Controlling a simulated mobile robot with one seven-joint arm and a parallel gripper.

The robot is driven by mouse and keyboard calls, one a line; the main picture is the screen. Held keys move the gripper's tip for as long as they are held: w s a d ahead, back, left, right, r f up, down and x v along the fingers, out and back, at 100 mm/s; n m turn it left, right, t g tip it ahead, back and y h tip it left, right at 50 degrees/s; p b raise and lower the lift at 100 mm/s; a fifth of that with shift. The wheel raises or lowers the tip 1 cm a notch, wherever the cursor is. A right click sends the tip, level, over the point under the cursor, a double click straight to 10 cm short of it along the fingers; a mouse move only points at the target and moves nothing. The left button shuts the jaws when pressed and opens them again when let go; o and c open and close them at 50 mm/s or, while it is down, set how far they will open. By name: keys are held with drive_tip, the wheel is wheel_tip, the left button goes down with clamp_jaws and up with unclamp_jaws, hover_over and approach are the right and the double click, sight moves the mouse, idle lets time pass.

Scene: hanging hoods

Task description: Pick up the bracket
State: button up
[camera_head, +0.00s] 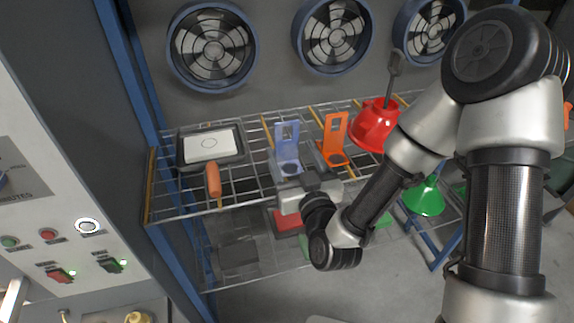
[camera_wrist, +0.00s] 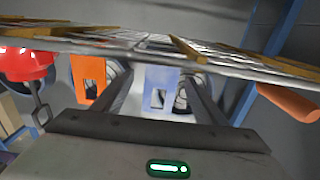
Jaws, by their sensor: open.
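A pale blue bracket (camera_head: 288,150) stands upright on the wire rack, with a flat base and a tall slotted back. An orange bracket (camera_head: 334,138) of similar shape stands just to its right. My gripper (camera_head: 290,183) is at the rack's front edge, just in front of the blue bracket. In the wrist view, which appears upside down, the open fingers of my gripper (camera_wrist: 163,92) have the blue bracket (camera_wrist: 160,78) in the gap between them. The orange bracket (camera_wrist: 89,78) shows outside the left finger. I cannot tell whether either finger touches the blue bracket.
The wire rack (camera_head: 240,199) also holds a dark tray (camera_head: 183,157) and an orange-handled tool (camera_head: 213,180) at left, and a red funnel (camera_head: 375,127) at right. A green funnel (camera_head: 424,198) sits lower right. A control panel (camera_head: 50,220) stands at left.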

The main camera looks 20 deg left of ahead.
drive_tip(key=shift+x, duration=0.9)
drive_tip(key=shift+r+x, duration=0.2)
drive_tip(key=shift+x, duration=2.5)
drive_tip(key=shift+a, duration=0.1)
drive_tip(key=c, duration=1.5)
